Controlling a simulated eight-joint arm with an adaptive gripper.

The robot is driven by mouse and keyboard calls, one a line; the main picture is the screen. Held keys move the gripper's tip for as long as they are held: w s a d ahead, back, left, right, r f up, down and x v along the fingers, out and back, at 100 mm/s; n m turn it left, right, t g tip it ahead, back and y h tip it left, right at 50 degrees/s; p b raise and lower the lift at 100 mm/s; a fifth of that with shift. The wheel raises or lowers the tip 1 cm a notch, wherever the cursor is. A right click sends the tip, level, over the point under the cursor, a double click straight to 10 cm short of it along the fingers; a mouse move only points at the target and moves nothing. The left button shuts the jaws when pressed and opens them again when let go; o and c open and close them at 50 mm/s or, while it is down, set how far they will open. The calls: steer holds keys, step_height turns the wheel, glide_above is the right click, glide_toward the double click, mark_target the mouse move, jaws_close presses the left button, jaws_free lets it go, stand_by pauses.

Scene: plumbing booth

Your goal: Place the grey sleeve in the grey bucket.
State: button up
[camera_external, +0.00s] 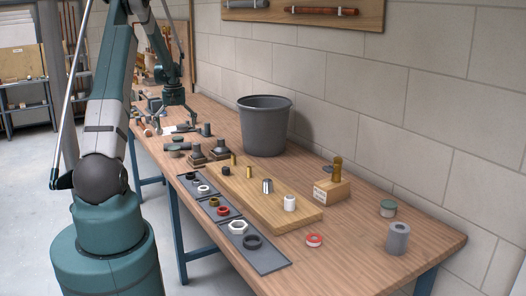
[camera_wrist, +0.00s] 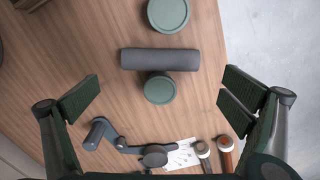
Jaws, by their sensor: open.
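A dark grey cylinder, which looks like the grey sleeve (camera_wrist: 160,59), lies on its side on the table between two round green-topped items. It also shows small in the external view (camera_external: 178,147), left of the bucket. The grey bucket (camera_external: 265,126) stands upright on the table near the wall; what is inside it is hidden. My gripper (camera_external: 178,113) is above the far part of the table, with the bucket to its right. In the wrist view my gripper (camera_wrist: 160,92) is open and empty, its fingers wide apart, with the cylinder ahead of and between them.
Green-topped items (camera_wrist: 168,14) (camera_wrist: 159,88) sit close on both sides of the cylinder. A jointed grey tool (camera_wrist: 125,145) lies nearby. A wooden board (camera_external: 255,195) and dark trays (camera_external: 262,262) hold small fittings. Another grey cylinder (camera_external: 398,239) stands at the table's near right.

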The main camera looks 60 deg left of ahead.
mark_target(177, 143)
steer(key=shift+f, duration=0.15)
steer(key=shift+f, duration=1.15)
steer(key=shift+f, duration=0.15)
steer(key=shift+a+f, duration=0.1)
steer(key=shift+f, duration=2.35)
steer(key=c, duration=0.7)
